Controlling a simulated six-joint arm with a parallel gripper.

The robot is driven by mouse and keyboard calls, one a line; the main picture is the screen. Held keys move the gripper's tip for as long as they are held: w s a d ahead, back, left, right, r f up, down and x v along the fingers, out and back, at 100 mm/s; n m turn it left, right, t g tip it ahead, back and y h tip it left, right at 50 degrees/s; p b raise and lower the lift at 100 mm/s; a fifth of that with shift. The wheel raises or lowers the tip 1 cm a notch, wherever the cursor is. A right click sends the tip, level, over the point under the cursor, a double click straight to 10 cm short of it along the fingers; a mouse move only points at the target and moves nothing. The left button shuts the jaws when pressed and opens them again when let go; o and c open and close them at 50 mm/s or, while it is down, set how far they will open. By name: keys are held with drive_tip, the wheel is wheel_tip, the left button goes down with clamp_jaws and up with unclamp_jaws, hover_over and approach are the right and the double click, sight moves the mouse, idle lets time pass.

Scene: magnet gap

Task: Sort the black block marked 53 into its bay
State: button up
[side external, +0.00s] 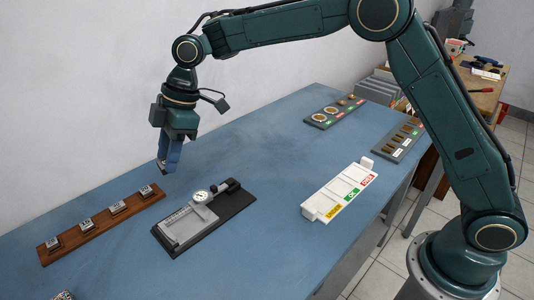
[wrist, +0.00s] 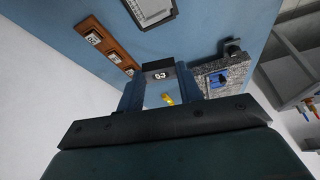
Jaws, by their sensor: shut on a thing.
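The black block marked 53 (wrist: 158,74) is held between the two blue fingers of my gripper (wrist: 159,82), with its white number label facing the wrist camera. In the side view my gripper (side external: 168,160) hangs over the table's far left side, above the right end of the wooden rack, and the block (side external: 161,167) is small and partly hidden at the fingertips. A white tray (side external: 340,190) with yellow, green and red labels lies on the table to the right. Its bays look empty from here.
The wooden rack (side external: 100,223) carries several numbered blocks. A dial gauge fixture (side external: 200,215) on a black base stands mid-table. Two dark trays (side external: 335,111) (side external: 399,142) lie at the back right. A speckled grey block (wrist: 238,72) shows in the wrist view. Open blue table surrounds these.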

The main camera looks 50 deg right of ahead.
drive_tip(key=d+f+m+t+h, duration=0.4)
drive_tip(key=d+f+m, duration=0.1)
drive_tip(key=d+m, duration=0.8)
drive_tip(key=n+g+h, duration=0.1)
drive_tip(key=n+g, duration=0.8)
drive_tip(key=n, duration=2.5)
approach(340, 188)
drive_tip(key=shift+s+a+r, duration=0.15)
drive_tip(key=shift+s, duration=0.25)
drive_tip(key=shift+s+d+m+y, duration=0.3)
drive_tip(key=shift+s+d+m, duration=0.1)
drive_tip(key=shift+s+m, duration=0.3)
drive_tip(key=shift+f, duration=0.35)
drive_tip(key=shift+f, duration=2.5)
drive_tip(key=shift+f, duration=0.2)
